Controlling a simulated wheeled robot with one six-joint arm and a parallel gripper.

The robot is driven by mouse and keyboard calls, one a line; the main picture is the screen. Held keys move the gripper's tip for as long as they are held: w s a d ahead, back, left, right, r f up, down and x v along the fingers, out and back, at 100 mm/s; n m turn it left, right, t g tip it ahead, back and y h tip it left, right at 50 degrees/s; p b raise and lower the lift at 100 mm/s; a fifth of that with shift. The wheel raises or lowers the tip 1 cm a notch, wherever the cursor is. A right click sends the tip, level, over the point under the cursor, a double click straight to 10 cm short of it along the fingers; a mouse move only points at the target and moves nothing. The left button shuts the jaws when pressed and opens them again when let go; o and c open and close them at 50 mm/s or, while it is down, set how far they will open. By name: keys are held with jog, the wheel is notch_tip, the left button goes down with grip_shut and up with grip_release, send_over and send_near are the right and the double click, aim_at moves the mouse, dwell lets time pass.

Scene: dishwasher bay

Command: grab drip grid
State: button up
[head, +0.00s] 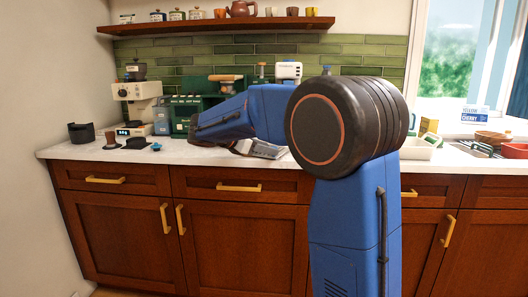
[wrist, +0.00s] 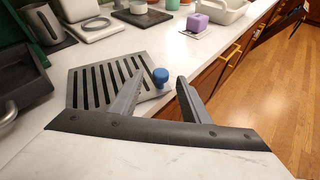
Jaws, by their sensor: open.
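The drip grid is a flat grey metal plate with dark slots (wrist: 88,86), lying on the pale counter in the wrist view. A blue round knob (wrist: 160,76) shows at its right edge; I cannot tell how it is joined. My gripper (wrist: 161,79) is open and empty between its fingers. Its left finger overlaps the right part of the grid in the picture, and its right finger is right of the knob, near the counter's front edge. Contact cannot be told. In the head view, a grey slotted piece (head: 266,150) shows beside my arm, which partly covers it.
A metal jug (wrist: 42,22) and a white scale-like plate (wrist: 92,27) lie beyond. A purple block (wrist: 197,22) stands farther along the counter. An espresso machine (head: 138,105) stands at the left in the head view.

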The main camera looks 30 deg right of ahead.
jog(key=x, duration=0.4)
jog(key=shift+d+r, duration=0.1)
jog(key=shift+r, duration=0.05)
grip_shut()
jog(key=shift+r, duration=0.1)
